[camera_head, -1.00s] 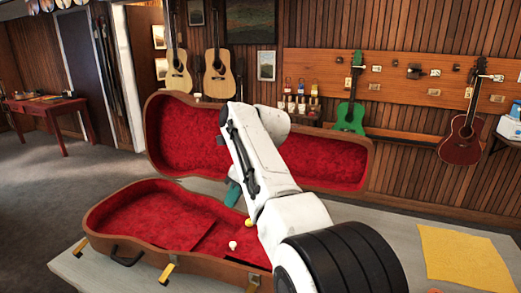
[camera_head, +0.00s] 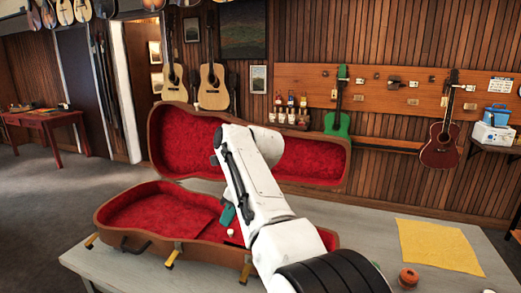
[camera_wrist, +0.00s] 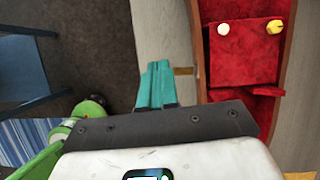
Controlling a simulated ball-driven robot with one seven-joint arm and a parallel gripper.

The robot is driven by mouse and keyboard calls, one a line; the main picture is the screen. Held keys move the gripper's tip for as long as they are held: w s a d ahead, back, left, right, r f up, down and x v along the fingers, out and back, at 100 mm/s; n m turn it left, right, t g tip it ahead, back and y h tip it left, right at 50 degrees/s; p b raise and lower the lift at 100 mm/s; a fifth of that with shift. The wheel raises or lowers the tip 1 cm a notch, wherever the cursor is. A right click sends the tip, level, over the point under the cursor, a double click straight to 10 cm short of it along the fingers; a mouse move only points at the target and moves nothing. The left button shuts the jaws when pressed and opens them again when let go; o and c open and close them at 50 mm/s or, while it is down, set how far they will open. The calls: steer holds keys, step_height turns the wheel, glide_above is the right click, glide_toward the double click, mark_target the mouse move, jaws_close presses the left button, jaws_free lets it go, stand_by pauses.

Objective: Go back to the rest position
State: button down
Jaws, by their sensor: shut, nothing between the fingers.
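My gripper (camera_wrist: 155,85) shows in the wrist view as two teal fingers pressed together, with nothing between them. It is over the grey table (camera_wrist: 165,35), to the left of the open instrument case. In the head view my white arm reaches across the case, and only a teal bit of the gripper (camera_head: 227,214) shows beside the arm. The open case (camera_head: 150,225) has a brown shell and red lining, its lid raised at the back. In the wrist view the red-lined case (camera_wrist: 222,70) holds a white knob (camera_wrist: 223,29) and a yellow piece (camera_wrist: 274,27).
A yellow cloth (camera_head: 437,245) and an orange round item (camera_head: 408,277) lie on the table's right side. A green ukulele (camera_head: 338,122) and a red guitar (camera_head: 440,145) hang on the wall. A blue chair (camera_wrist: 30,70) stands at left in the wrist view.

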steer(key=s+d+f+n+t+h, duration=0.1)
steer(key=s+d+f+n+t, duration=0.15)
steer(key=d+f+n, duration=0.75)
steer(key=shift+n+h, duration=0.4)
steer(key=shift+h, duration=0.2)
steer(key=s+d+f, duration=0.3)
steer(key=f, duration=0.1)
steer(key=s+d+f, duration=0.2)
steer(key=d+f, duration=0.2)
steer(key=f, duration=0.1)
steer(key=s+d+f, duration=0.3)
steer(key=d+f, duration=0.1)
steer(key=shift+s+f, duration=0.15)
steer(key=shift+s, duration=0.2)
steer(key=s+d+n+t+h, duration=0.1)
steer(key=s+d+n, duration=0.45)
steer(key=s, duration=0.85)
steer(key=s+d+n+t+h, duration=0.1)
steer(key=s+d+n, duration=0.5)
steer(key=s, duration=0.7)
steer(key=s+d+f+m+g, duration=0.1)
steer(key=s+f+g, duration=0.3)
steer(key=s, duration=0.7)
steer(key=shift+s+d+f+h, duration=0.25)
steer(key=shift+d+f+h, duration=0.05)
steer(key=shift+d+f, duration=0.65)
steer(key=c, duration=1.8)
jaws_free()
steer(key=shift+a+g, duration=0.1)
steer(key=shift+g, duration=0.15)
